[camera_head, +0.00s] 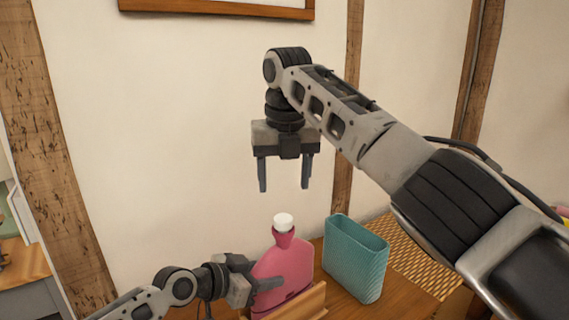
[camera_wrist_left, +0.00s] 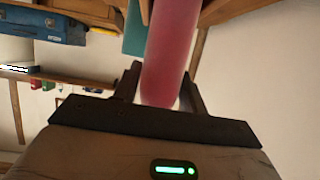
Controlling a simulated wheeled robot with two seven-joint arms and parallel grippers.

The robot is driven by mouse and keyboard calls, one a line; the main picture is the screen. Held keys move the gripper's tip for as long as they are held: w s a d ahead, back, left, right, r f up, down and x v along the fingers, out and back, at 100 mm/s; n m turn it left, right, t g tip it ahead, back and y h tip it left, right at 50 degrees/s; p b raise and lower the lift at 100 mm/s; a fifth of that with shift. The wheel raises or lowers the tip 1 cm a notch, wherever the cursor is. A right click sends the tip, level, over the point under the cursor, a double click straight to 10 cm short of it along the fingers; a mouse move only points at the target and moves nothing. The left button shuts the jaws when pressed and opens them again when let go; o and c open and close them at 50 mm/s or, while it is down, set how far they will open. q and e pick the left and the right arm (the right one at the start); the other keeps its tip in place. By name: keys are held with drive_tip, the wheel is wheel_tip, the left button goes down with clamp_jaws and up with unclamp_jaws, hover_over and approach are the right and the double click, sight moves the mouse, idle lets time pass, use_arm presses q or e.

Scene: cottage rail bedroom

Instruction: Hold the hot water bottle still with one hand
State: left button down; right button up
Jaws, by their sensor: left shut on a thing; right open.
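The hot water bottle (camera_head: 289,262) is pink with a white cap and stands upright on the wooden surface, its lower part behind a wooden ledge. My left gripper (camera_head: 268,284) is shut on its left side, low down. In the left wrist view the pink bottle (camera_wrist_left: 171,50) lies between the two fingers of my left gripper (camera_wrist_left: 160,92). My right gripper (camera_head: 285,174) is open and empty, pointing down, above the bottle's white cap and apart from it.
A teal ribbed container (camera_head: 355,262) stands just right of the bottle. A woven mat (camera_head: 418,258) lies further right. A plain wall with wooden posts rises behind. The wooden ledge (camera_head: 300,304) is in front of the bottle.

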sight(282, 217)
drive_tip(key=f, duration=0.3)
drive_tip(key=w+f, duration=0.1)
drive_tip(key=f, duration=0.5)
drive_tip(key=shift+w+a, duration=0.1)
drive_tip(key=shift+w, duration=0.05)
drive_tip(key=c, duration=1.2)
drive_tip(key=m, duration=0.2)
drive_tip(key=shift+a+m, duration=0.15)
drive_tip(key=shift+m, duration=0.15)
drive_tip(key=m+h, duration=0.1)
drive_tip(key=m, duration=0.3)
